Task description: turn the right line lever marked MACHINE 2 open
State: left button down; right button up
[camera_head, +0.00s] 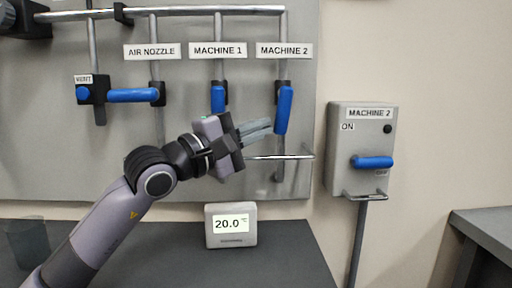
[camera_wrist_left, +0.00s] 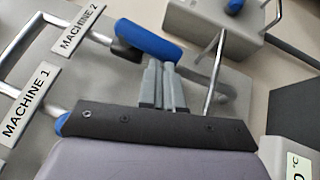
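My right gripper is in neither view.
The MACHINE 1 lever (camera_head: 218,98) hangs down just left, close to my gripper. The AIR NOZZLE lever (camera_head: 133,95) lies horizontal. A separate MACHINE 2 switch box (camera_head: 341,150) with a blue handle stands at right. A 20.0 °C display (camera_head: 231,239) stands below on the dark bench.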

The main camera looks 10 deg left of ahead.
pick_arm(q)
jog(key=shift+f+n+t+b, duration=0.1)
jog(key=shift+n+t+b, duration=0.35)
jog(key=shift+b, duration=0.35)
jog(key=shift+w, duration=0.1)
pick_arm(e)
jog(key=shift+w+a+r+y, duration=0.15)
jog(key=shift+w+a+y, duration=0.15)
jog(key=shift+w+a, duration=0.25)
